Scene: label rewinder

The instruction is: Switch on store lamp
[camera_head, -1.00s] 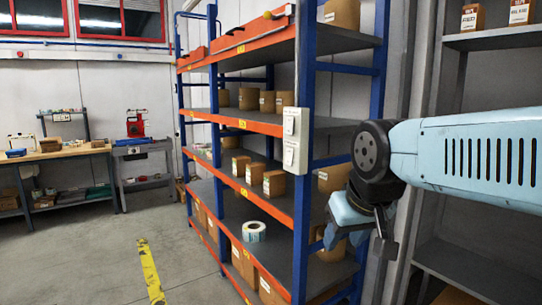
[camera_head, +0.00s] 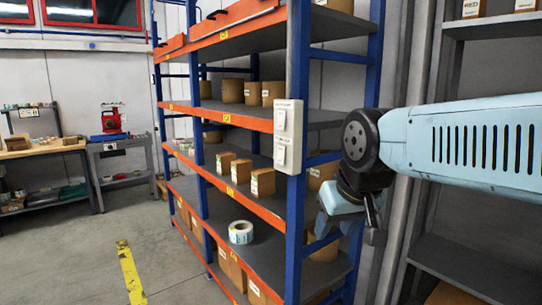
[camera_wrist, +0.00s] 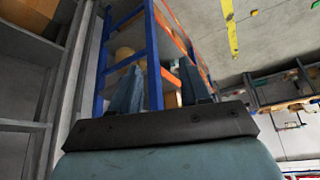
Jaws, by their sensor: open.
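A pale switch box (camera_head: 288,136) with two rocker switches, one above the other, is fixed to the front blue post of the shelf rack in the head view. Any lettering on it is too small to read. My gripper (camera_head: 348,228) is to the right of the box and lower, pointing down, apart from it. The wrist view shows its two fingers spread with nothing between them (camera_wrist: 163,85). I cannot make out the switch box in the wrist view, and I cannot identify a lamp.
The orange and blue rack (camera_head: 240,118) holds cardboard boxes and a white label roll (camera_head: 241,232). A grey shelf unit (camera_head: 480,245) stands on the right behind my arm. A workbench (camera_head: 40,150) and a red machine (camera_head: 111,118) are at the far left. The floor left of the rack is open.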

